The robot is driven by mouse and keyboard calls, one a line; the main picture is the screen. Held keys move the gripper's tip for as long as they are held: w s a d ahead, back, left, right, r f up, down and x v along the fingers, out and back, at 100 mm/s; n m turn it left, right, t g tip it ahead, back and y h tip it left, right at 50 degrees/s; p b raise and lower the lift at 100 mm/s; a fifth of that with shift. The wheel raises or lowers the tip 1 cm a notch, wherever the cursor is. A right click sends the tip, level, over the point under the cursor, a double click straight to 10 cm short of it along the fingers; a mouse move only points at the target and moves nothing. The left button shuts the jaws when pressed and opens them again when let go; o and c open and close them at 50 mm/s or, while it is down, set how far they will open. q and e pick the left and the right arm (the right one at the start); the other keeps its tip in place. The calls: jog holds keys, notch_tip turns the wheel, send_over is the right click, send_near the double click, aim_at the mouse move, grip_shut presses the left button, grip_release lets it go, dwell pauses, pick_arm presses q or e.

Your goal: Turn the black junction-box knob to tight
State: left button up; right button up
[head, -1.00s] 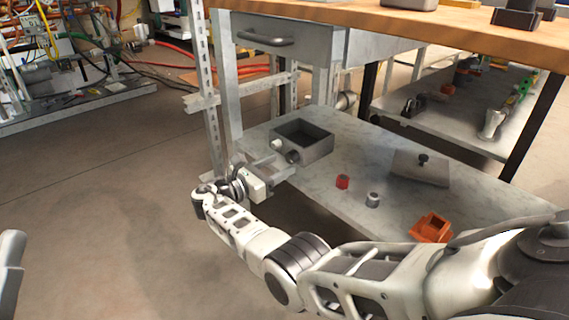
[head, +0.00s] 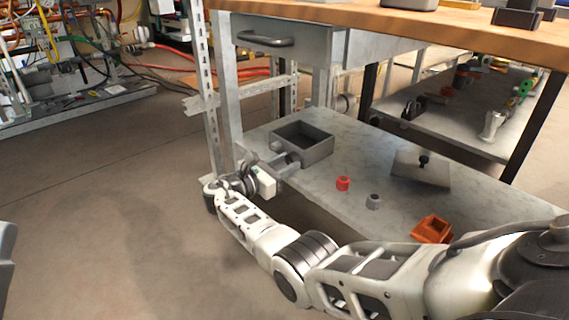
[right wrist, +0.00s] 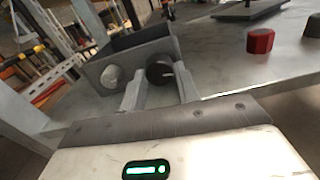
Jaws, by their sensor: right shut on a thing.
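The grey open-topped junction box (head: 318,152) stands on the lower shelf of the bench. In the right wrist view its front wall (right wrist: 133,75) carries a pale knob (right wrist: 110,77) on the left and the black knob (right wrist: 157,72) on the right. My right gripper (head: 287,163) reaches the box front from the near left. Its two fingers (right wrist: 160,84) are on either side of the black knob and shut on it. The fingers largely cover this knob in the head view. I cannot read any tightness mark. My left gripper is not in view.
The grey shelf (head: 335,205) also holds a red knob (head: 343,183), a grey knob (head: 374,202), a flat plate with a black knob (head: 422,172) and an orange open box (head: 432,229). A metal upright (head: 211,120) and the wooden bench top (head: 450,32) bound the space.

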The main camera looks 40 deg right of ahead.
jog(key=shift+m, duration=1)
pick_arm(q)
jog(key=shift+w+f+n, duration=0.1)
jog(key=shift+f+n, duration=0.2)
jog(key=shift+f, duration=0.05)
pick_arm(e)
jog(key=o, duration=1)
jog(key=shift+c, duration=0.2)
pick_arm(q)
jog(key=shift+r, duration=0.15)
